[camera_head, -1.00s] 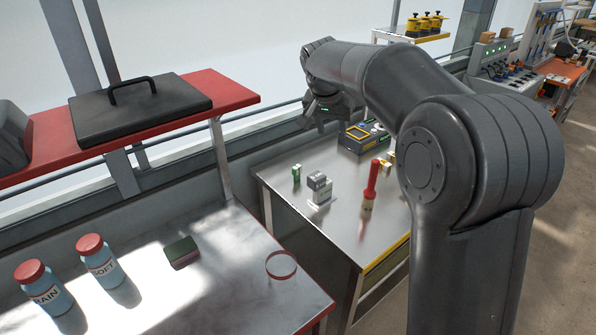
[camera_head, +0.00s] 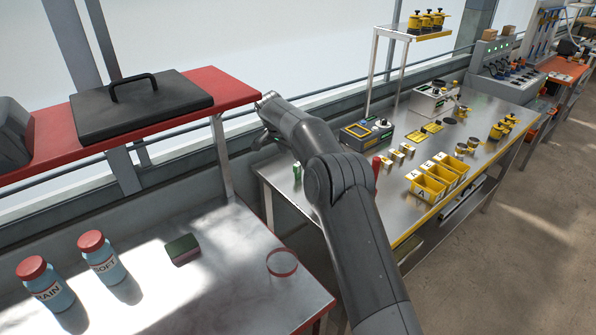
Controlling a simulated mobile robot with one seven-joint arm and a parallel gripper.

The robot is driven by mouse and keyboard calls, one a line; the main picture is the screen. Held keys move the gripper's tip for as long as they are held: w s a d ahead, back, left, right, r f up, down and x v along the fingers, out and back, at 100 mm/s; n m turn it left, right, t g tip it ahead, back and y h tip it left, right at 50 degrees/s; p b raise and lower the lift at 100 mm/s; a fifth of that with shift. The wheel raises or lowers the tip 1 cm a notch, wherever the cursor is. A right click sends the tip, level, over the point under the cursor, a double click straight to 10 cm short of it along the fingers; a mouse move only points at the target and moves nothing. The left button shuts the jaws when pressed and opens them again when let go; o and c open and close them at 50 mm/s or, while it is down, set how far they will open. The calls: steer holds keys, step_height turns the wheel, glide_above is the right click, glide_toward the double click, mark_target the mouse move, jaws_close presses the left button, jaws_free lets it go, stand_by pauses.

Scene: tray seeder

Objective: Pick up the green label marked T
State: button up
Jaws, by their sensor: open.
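A small green upright piece (camera_head: 297,172) stands near the left back of the steel table. It may be the green label, but I cannot read a T on it. My gripper (camera_head: 262,143) hangs above the back left edge of that table, left of and higher than the green piece, apart from it. It is small and dark in this view, open, and I see nothing in it. My arm hides the table just right of the green piece.
A red-handled tool (camera_head: 376,166) shows partly behind my arm. A green-and-yellow device (camera_head: 367,134), small yellow-and-white blocks (camera_head: 400,152) and lettered yellow bins (camera_head: 428,187) are to the right. A red shelf (camera_head: 235,92) is close left of my gripper. The nearer table holds two bottles (camera_head: 98,255).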

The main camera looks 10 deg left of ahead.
mark_target(296, 166)
steer(key=x, duration=0.5)
steer(key=shift+w+x, duration=0.2)
steer(key=shift+x, duration=1.15)
steer(key=shift+w+x, duration=0.2)
steer(key=shift+x, duration=1.15)
steer(key=shift+a+r, duration=0.15)
jaws_close()
steer(key=shift+r, duration=0.1)
